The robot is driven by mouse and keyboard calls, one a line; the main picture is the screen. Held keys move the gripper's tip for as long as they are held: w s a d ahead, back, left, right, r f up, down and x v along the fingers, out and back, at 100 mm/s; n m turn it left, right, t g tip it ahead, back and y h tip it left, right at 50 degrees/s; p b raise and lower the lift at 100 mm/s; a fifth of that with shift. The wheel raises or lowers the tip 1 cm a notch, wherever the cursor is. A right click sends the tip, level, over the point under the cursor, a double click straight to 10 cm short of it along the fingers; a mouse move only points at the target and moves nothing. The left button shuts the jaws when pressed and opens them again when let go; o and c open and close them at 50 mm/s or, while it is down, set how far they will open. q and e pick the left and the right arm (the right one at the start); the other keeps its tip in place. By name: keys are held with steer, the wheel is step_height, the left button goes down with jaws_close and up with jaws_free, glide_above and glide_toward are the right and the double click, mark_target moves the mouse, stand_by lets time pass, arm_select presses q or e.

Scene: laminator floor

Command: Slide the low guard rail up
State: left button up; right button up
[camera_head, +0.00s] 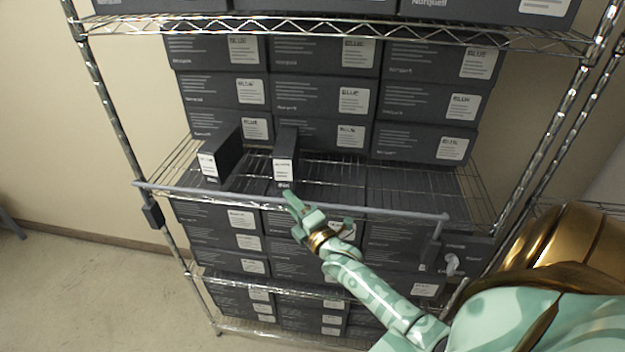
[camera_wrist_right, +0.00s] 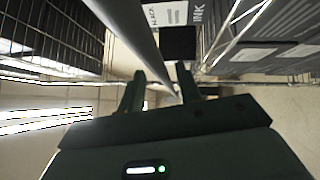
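The low guard rail (camera_head: 220,193) is a long grey bar across the front of the wire rack's middle shelf, in the head view. It is held by a dark bracket at each end. My right gripper (camera_head: 291,198) is at the middle of the rail. In the right wrist view the rail (camera_wrist_right: 140,35) runs down toward the gap between my two fingers (camera_wrist_right: 160,88). The fingers stand apart, one on each side of it. I cannot tell whether either finger touches the rail. My left gripper is not in view.
Two dark boxes, a left one (camera_head: 208,165) and a right one (camera_head: 283,170), stand upright on the middle shelf behind the rail. Stacks of dark boxes (camera_head: 300,95) fill the back and the shelves below. Wire rack posts (camera_head: 110,105) stand at both sides.

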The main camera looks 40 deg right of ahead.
steer(key=s+f+b, duration=0.2)
steer(key=s, duration=1.2)
steer(key=shift+s+a, duration=0.15)
steer(key=shift+a, duration=0.3)
